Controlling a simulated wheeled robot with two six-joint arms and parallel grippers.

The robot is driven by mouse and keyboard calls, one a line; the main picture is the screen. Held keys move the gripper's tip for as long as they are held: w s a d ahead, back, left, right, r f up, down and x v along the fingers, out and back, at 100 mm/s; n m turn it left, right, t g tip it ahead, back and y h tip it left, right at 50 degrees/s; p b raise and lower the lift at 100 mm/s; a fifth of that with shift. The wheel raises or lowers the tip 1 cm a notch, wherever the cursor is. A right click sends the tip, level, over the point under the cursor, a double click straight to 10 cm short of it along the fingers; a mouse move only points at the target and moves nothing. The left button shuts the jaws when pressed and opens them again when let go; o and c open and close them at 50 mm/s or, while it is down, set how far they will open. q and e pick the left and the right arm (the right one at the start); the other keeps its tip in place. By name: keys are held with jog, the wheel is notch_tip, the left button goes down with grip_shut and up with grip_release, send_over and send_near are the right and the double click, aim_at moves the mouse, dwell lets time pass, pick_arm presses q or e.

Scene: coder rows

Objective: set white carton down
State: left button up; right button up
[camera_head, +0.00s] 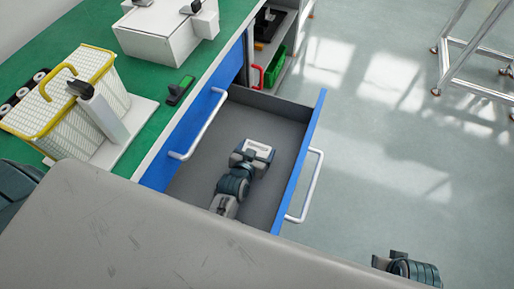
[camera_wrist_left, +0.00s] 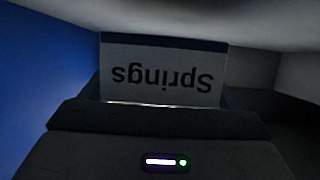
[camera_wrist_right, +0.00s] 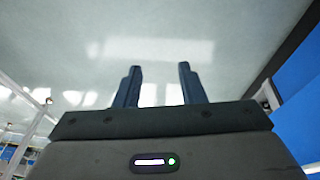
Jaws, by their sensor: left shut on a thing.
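The white carton (camera_head: 259,149) is inside the open drawer, between the fingers of my left gripper (camera_head: 252,157). My left gripper is shut on it. In the left wrist view the carton (camera_wrist_left: 160,73) shows a pale face with the word "Springs" upside down. I cannot tell whether its underside touches the drawer floor. The drawer (camera_head: 203,131) has a grey inside and a blue front. My right gripper (camera_wrist_right: 160,70) is open and empty over the floor, outside the drawer; only part of that arm shows at the lower right in the head view.
A green-topped bench (camera_head: 62,32) holds a yellow-rimmed basket (camera_head: 57,95), a white box (camera_head: 160,33) and a small dark green device (camera_head: 180,88). A green bin (camera_head: 274,68) sits on a shelf beyond the drawer. The drawer floor around the carton looks bare.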

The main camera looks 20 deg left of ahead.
aim_at(257, 148)
pick_arm(q)
jog(key=shift+f, duration=0.2)
jog(key=o, duration=1)
jog(key=shift+r, duration=0.55)
jog(key=p+v, duration=0.4)
jog(key=v, duration=0.1)
jog(key=shift+w+r, duration=0.1)
jog(key=shift+r, duration=0.05)
jog(key=shift+p+v, duration=1)
jog(key=shift+v, duration=2.55)
pick_arm(e)
jog(key=s+d+f, duration=0.1)
jog(key=s+f, duration=0.1)
jog(key=f, duration=0.7)
jog(key=s+f+g, duration=0.1)
jog(key=s+f, duration=0.1)
jog(key=f, duration=0.7)
jog(key=shift+d+f, duration=0.35)
jog(key=shift+f, duration=0.05)
